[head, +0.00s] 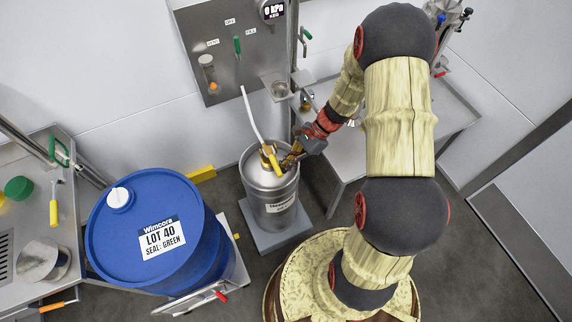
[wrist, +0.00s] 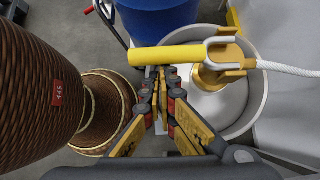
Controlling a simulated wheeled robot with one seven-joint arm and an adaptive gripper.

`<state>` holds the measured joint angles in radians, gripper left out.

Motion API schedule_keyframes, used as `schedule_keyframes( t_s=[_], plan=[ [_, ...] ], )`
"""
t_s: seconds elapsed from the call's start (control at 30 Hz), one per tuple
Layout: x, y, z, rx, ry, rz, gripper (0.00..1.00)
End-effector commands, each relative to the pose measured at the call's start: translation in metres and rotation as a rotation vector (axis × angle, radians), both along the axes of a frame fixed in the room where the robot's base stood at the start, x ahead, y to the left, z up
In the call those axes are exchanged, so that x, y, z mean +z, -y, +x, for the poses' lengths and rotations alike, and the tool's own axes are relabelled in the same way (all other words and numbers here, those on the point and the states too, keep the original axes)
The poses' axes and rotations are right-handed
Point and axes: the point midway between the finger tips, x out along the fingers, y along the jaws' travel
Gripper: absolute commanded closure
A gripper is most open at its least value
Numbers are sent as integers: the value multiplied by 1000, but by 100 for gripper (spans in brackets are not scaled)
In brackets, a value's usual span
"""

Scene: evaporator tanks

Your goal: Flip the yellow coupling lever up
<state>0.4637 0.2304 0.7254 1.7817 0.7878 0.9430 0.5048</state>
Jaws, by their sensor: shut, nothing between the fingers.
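The yellow coupling lever (head: 275,162) sticks out sideways from the brass-coloured coupling (head: 267,150) on top of the steel keg (head: 266,190). In the wrist view the lever (wrist: 165,56) is a thick yellow bar with a grey fork at the coupling (wrist: 222,68). My gripper (head: 293,158) is over the keg's right rim in the head view. In the wrist view my gripper's fingertips (wrist: 161,73) are together, empty, and close against the lever's edge in the picture. I cannot tell whether they touch it.
A white hose (head: 251,112) rises from the coupling. A blue drum (head: 150,225) stands to the left of the keg. A wall panel (head: 232,50) with valves is behind, and a steel table (head: 350,150) is to the right. The keg stands on a grey base (head: 272,240).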

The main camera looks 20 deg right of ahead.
Motion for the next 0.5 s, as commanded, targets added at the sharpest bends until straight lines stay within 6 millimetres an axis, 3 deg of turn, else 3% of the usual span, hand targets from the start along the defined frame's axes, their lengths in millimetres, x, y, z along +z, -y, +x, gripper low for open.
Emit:
schedule_keyframes(
  t_s=[0.5],
  plan=[
    [10,0,0,0,-74,4,100]
  ],
)
